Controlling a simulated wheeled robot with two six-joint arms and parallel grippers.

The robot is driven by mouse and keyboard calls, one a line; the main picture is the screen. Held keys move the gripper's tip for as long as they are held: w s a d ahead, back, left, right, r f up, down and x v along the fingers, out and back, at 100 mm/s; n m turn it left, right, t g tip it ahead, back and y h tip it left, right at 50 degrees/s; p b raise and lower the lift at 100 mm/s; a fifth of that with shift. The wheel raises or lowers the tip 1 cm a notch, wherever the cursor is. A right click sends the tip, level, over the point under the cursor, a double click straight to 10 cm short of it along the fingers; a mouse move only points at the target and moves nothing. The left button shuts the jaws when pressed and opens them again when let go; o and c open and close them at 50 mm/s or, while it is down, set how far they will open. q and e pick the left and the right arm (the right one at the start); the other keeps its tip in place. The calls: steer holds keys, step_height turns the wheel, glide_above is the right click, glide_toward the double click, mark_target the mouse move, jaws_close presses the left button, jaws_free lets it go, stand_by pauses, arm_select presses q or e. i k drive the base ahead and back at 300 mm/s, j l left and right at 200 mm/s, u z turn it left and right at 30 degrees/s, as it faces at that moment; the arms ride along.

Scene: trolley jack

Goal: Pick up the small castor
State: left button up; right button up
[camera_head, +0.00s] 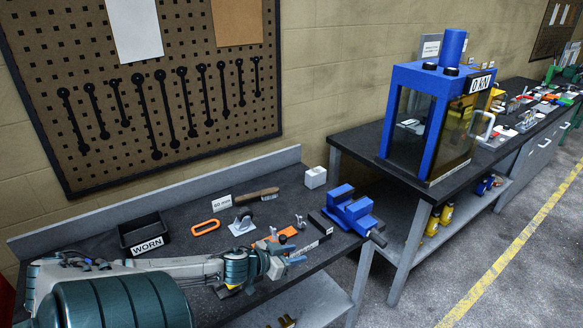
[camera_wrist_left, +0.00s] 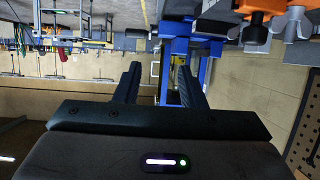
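Two castor-like parts are on the dark workbench (camera_head: 200,290) in the head view. The smaller one (camera_head: 301,222) stands alone near the dark tray by the blue vise. The larger one (camera_head: 243,221) rests on a pale plate to its left. My left gripper (camera_head: 296,252) reaches in from the left, just in front of the smaller castor and apart from it. In the left wrist view its two dark fingers (camera_wrist_left: 158,68) are spread with nothing between them. Parts at the upper right of that view are cut off, and I cannot tell whether one is the castor. My right gripper is not in view.
The blue vise (camera_head: 349,208) is at the bench's right end. A brush (camera_head: 256,195), an orange ring (camera_head: 206,227) and a black "WORN" bin (camera_head: 144,234) lie farther left. A white block (camera_head: 315,177) stands behind. A blue cabinet (camera_head: 431,120) is on the bench beyond.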

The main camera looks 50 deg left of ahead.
mark_target(242, 224)
steer(key=j+z, duration=0.2)
steer(key=j, duration=0.65)
steer(key=k+j, duration=0.1)
steer(key=j, duration=0.2)
steer(key=k+j+u, duration=0.1)
steer(key=k+j, duration=0.15)
steer(key=j, duration=0.3)
